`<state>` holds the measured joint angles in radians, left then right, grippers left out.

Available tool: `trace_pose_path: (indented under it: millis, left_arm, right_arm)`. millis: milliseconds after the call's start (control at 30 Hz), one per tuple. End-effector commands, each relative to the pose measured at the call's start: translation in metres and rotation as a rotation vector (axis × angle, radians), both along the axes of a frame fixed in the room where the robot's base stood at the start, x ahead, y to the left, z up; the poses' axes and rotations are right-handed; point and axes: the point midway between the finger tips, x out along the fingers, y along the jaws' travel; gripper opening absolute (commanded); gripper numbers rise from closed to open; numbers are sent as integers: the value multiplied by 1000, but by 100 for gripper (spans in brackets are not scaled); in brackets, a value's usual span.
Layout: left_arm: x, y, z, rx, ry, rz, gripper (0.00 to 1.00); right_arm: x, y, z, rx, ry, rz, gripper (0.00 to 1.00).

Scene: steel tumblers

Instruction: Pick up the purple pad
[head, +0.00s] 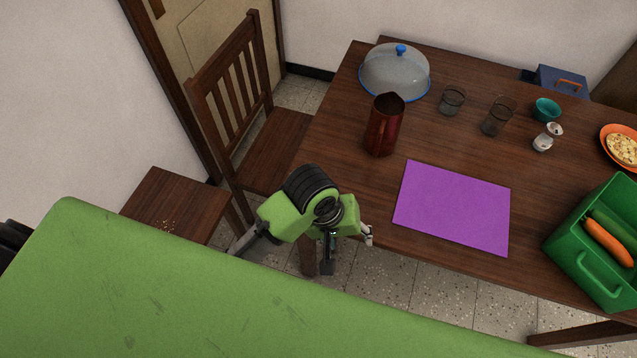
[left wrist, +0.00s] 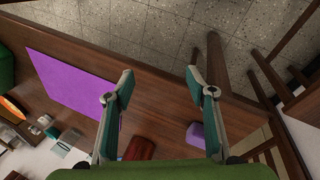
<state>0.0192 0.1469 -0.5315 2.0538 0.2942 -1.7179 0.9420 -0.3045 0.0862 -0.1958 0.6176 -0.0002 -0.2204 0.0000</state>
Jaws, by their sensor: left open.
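The purple pad (head: 454,207) is a flat rectangle lying on the wooden table near its front edge. It also shows in the left wrist view (left wrist: 76,82), left of the fingers. Nothing lies on it. My left gripper (head: 348,250) is in front of the table's left part, left of the pad and apart from it. In the left wrist view its two fingers (left wrist: 158,78) are spread with nothing between them. My right gripper is not in view.
A dark red pitcher (head: 384,125) stands behind the pad's left side. A green crate (head: 588,262) with vegetables is at its right. Glasses (head: 497,117) and a clear dome (head: 394,73) stand farther back. A small purple object (left wrist: 195,135) shows in the wrist view. A chair (head: 262,150) stands left.

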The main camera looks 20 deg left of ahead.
Motion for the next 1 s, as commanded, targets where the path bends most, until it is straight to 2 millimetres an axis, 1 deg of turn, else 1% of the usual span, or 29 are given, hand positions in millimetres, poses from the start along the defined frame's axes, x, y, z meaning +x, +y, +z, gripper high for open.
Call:
trace_pose_path:
  millis: [33, 100, 200, 267, 333, 467, 600, 700, 800, 867, 933, 1000]
  left_arm:
    - [7, -7, 4, 3, 18, 25, 51]
    - [14, -15, 6, 12, 52, 73, 51]
    - [26, -24, 10, 44, 107, 165, 51]
    - [36, -27, 13, 80, 137, 241, 51]
    - [48, -25, 17, 136, 168, 349, 51]
    - [77, -8, 29, 262, 184, 596, 51]
    - [109, 22, 49, 380, 143, 883, 51]
    - [127, 43, 65, 435, 99, 1056, 51]
    - [140, 57, 77, 464, 61, 1179, 51]
    - [144, 62, 81, 475, 46, 1227, 51]
    - [146, 67, 80, 481, 38, 1260, 51]
    - [146, 71, 71, 484, 37, 1272, 51]
  right_arm:
    - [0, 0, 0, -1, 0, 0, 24]
    - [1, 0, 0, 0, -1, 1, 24]
    - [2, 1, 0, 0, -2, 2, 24]
    - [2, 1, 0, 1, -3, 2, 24]
    - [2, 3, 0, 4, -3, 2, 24]
    - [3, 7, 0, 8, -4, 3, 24]
    - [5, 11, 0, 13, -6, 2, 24]
    - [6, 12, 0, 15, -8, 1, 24]
    - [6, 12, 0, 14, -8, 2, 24]
    - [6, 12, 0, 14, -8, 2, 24]
    - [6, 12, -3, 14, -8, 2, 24]
    - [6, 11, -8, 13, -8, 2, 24]
